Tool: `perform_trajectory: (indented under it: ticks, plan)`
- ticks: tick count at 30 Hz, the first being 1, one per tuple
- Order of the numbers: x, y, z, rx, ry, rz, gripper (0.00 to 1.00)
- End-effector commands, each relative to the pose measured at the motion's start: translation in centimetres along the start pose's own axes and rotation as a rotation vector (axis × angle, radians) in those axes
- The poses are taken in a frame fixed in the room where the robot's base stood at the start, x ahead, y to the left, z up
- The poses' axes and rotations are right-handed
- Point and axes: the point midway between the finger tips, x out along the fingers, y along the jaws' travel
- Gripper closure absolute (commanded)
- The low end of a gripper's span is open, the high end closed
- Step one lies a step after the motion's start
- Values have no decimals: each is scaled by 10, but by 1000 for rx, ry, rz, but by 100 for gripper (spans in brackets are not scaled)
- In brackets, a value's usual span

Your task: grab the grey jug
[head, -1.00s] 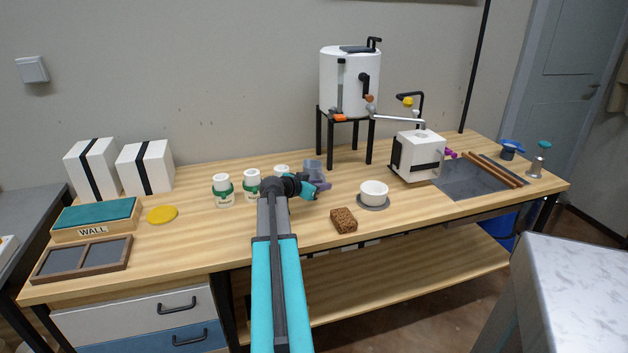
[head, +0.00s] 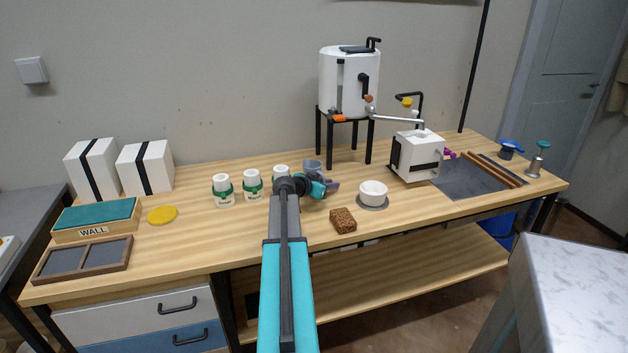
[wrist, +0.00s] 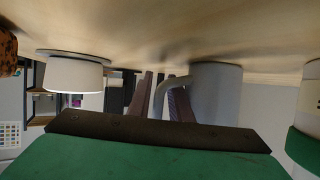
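The grey jug (head: 312,167) stands on the wooden bench, partly hidden behind my arm's wrist in the head view. In the wrist view, which looks upside down, the jug (wrist: 216,92) shows its body with its looped handle on the left side. My gripper (wrist: 161,100) has its two fingers apart, with the handle's outer part showing between them. The right finger overlaps the handle loop in the picture. I cannot tell whether either finger touches the handle. In the head view my gripper (head: 328,186) is low at the jug's front right.
White jars with green bands (head: 253,185) stand close left of the jug. A white bowl (head: 373,190) on a grey disc and a brown sponge-like block (head: 343,221) are to the right. A white urn (head: 349,82) on a black stand is behind.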

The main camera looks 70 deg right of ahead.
Motion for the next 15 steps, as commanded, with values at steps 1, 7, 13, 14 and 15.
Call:
perform_trajectory:
  ticks: [1, 7, 13, 14, 15]
  plan:
    - [0, 0, 0, 0, 0, 0, 82]
    - [-1, 0, 0, 0, 0, -1, 82]
    - [-1, -1, 0, 0, 0, -1, 93]
    - [-1, -1, 0, 0, 0, -1, 98]
    - [-1, -1, 0, 0, 0, -1, 100]
